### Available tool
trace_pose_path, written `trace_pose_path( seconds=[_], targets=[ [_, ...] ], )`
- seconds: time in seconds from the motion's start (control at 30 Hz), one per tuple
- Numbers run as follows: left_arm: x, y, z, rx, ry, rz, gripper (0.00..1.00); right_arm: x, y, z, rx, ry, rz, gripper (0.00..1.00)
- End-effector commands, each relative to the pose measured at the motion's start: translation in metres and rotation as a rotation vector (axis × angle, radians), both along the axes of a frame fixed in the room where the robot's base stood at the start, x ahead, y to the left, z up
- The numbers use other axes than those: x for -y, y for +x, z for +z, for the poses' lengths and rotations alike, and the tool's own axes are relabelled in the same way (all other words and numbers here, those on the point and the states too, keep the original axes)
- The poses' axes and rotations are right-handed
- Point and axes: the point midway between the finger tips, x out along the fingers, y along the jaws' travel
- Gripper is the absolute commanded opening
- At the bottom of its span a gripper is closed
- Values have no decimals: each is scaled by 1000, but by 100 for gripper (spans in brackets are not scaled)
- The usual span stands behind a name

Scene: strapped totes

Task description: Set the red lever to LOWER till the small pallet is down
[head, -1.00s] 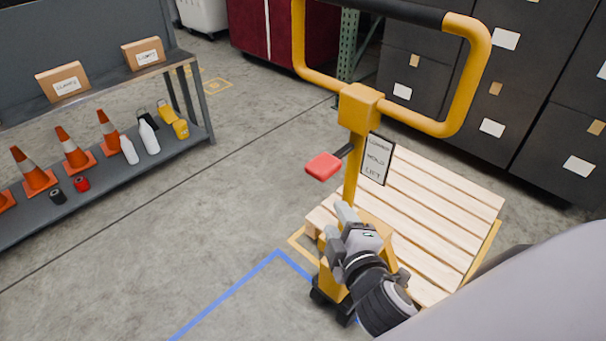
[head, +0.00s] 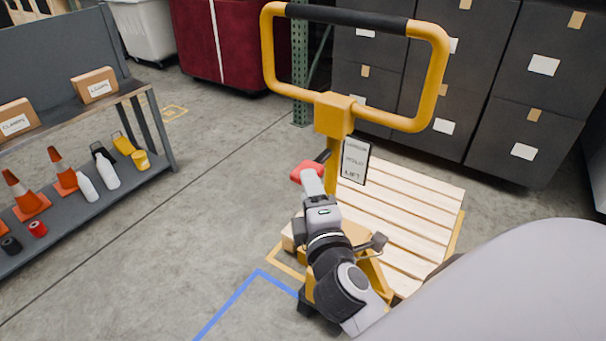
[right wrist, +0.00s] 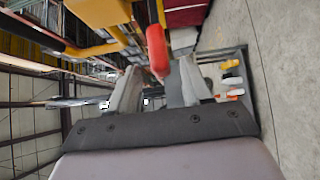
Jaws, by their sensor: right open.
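The red lever (head: 304,169) sticks out to the left from the yellow post of the pallet lifter (head: 333,117). A placard (head: 355,161) beside it reads LIFT at the bottom and HOLD in the middle; its top word is blurred. The small wooden pallet (head: 405,215) sits low behind the post; its exact height is hard to judge. My right gripper (head: 312,184) is open just below the lever, overlapping it in the head view. In the right wrist view the red grip (right wrist: 157,50) appears between and beyond the open fingers (right wrist: 157,88), not clasped. My left gripper is out of view.
A yellow handle frame (head: 437,75) rises above the post. A shelf (head: 155,170) with cones, bottles and boxes stands at the left. Dark stacked cabinets (head: 500,110) stand behind the pallet. The floor between shelf and lifter is clear, with blue tape (head: 232,300).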

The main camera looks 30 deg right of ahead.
Motion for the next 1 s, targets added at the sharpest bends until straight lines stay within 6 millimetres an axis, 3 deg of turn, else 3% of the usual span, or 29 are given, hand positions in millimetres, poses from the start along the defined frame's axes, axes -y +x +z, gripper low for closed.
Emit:
trace_pose_path(
  seconds=[0.3,0.73,0.8,0.9,1.0],
  targets=[
    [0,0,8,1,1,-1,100,16,38,1,0,0,0,49],
    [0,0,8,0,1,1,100,20,47,0,0,2,0,49],
    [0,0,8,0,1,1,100,20,47,0,0,2,0,26],
    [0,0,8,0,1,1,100,20,47,0,0,2,0,0],
    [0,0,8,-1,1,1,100,20,47,0,0,2,0,0]
  ],
)
